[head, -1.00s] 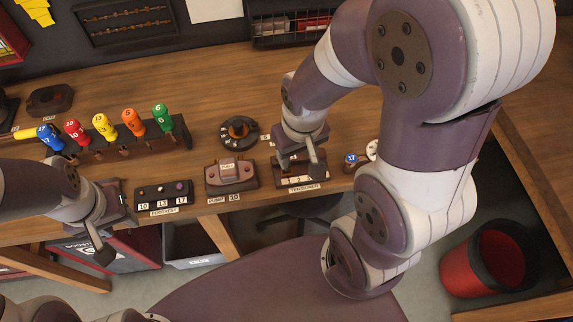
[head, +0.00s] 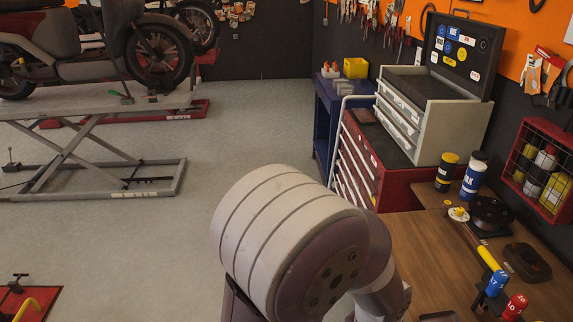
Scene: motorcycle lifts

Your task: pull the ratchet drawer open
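Two drawer units stand at the right of the head view. A pale tool chest (head: 436,130) with an open dark lid has several drawers on its left-facing front (head: 397,112). It stands on a red cabinet (head: 403,183) with several pale-handled drawers (head: 352,168). The drawers all look shut. Their labels are too small to read, so I cannot tell which one is the ratchet drawer. One of my arms rises at the bottom middle and hides the cabinet's lower front. Neither gripper can be made out in this view.
The wooden workbench (head: 440,258) adjoins the cabinet at the right, with bottles (head: 473,176) and screwdrivers (head: 497,283). A blue cabinet (head: 325,125) stands behind. A motorcycle lift (head: 95,150) is at the left. Grey floor (head: 235,125) between lift and cabinets is clear.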

